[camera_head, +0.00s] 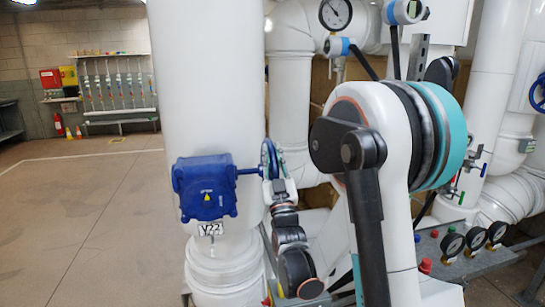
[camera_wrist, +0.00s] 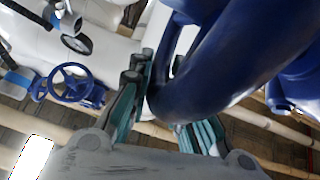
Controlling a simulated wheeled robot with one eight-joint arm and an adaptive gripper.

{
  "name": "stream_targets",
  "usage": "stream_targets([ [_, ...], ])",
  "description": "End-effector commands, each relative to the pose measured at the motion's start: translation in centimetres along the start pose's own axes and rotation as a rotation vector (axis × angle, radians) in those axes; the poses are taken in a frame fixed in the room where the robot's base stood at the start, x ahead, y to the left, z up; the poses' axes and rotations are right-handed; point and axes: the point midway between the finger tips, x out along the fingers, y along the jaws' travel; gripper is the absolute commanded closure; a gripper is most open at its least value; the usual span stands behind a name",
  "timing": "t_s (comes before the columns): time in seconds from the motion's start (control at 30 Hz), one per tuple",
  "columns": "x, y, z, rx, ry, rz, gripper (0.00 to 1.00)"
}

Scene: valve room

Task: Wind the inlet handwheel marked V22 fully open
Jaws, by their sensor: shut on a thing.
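The blue V22 handwheel (camera_head: 266,160) is seen nearly edge-on in the head view, on a shaft from the right side of a blue gearbox (camera_head: 204,188). A white tag reading V22 (camera_head: 210,229) hangs below the gearbox. My gripper (camera_head: 277,166) is at the wheel's right side, small and partly hidden there. In the wrist view the wheel's thick dark blue rim (camera_wrist: 215,65) passes between the teal-padded fingers of my gripper (camera_wrist: 172,98). The gripper is shut on the rim. The right finger's tip is hidden behind the rim.
A large white vertical pipe (camera_head: 205,80) stands behind the gearbox. Another blue handwheel (camera_head: 538,93) is at the far right edge. A panel with several gauges (camera_head: 475,238) and a red button (camera_head: 425,266) is at lower right. Open floor (camera_head: 80,215) lies to the left.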

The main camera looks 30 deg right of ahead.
Motion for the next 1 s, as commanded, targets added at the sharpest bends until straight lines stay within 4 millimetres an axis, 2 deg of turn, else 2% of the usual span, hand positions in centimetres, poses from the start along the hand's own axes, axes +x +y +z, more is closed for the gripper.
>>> stream_targets([
  [0.2,-0.1,0.1,0.1,0.0,-0.002,0.002,1.0],
  [0.23,-0.1,0.1,0.1,0.0,-0.002,0.002,0.79],
  [0.3,-0.1,0.1,0.1,0.001,-0.002,0.002,0.63],
  [0.33,-0.1,0.1,0.1,0.0,-0.002,0.002,0.61],
  [0.73,-0.6,0.0,0.1,0.0,-0.001,0.0,0.61],
  [1.0,-4.3,0.0,0.1,0.001,-0.002,0.001,0.61],
])
